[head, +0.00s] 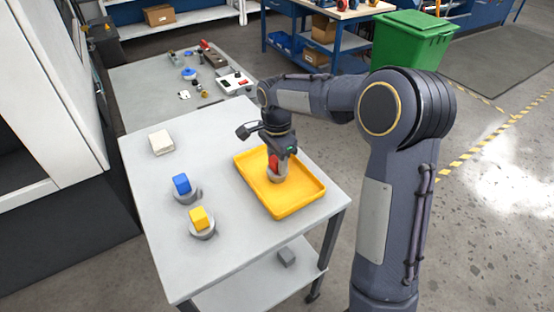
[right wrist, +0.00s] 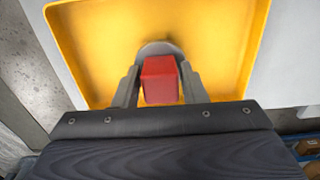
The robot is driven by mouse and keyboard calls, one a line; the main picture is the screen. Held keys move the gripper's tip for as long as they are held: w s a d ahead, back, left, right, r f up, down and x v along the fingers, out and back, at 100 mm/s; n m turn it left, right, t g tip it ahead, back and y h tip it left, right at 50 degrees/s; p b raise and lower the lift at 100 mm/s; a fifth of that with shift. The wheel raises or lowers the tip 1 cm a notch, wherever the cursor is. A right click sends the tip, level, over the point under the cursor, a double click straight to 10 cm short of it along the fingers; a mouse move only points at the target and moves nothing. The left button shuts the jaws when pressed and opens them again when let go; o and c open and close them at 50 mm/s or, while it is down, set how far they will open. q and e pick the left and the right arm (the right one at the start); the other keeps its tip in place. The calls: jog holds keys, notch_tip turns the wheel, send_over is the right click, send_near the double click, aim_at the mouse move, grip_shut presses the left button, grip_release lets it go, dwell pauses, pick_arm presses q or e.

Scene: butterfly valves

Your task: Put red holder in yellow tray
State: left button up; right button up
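The red holder, a red block (head: 273,162) on a round grey base (head: 277,176), is over the inside of the yellow tray (head: 299,202). I cannot tell whether its base touches the tray floor. My right gripper (head: 279,158) points down at it from above. In the right wrist view, the fingers of my right gripper (right wrist: 160,82) lie close against both sides of the red block (right wrist: 160,80), shut on it. The yellow tray (right wrist: 92,40) spreads behind it, and part of the grey base is hidden by the block. My left gripper is not in view.
On the table (head: 225,245), a blue holder (head: 181,184) and a yellow holder (head: 199,217) stand on round grey bases left of the tray. A whitish block (head: 161,143) lies farther back. A second table (head: 140,85) with small parts stands behind.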

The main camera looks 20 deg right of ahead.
jog(key=shift+o, duration=1.3)
jog(key=shift+r, duration=0.2)
notch_tip(320, 180, up, 12)
jog(key=p, duration=0.1)
jog(key=s+d+n+t+y, duration=0.1)
jog(key=s+n+t+y, duration=0.2)
jog(key=s+n, duration=0.75)
jog(key=s+a+f+n+t, duration=0.1)
jog(key=s+a+f+n, duration=0.1)
jog(key=s, duration=0.6)
jog(key=s+a+f+n+t, duration=0.1)
jog(key=s+a+f+n, duration=0.1)
jog(key=s, duration=0.6)
jog(key=shift+s+a+f+t+y, duration=0.3)
jog(key=shift+s+a+f+y, duration=0.1)
jog(key=shift+f, duration=0.5)
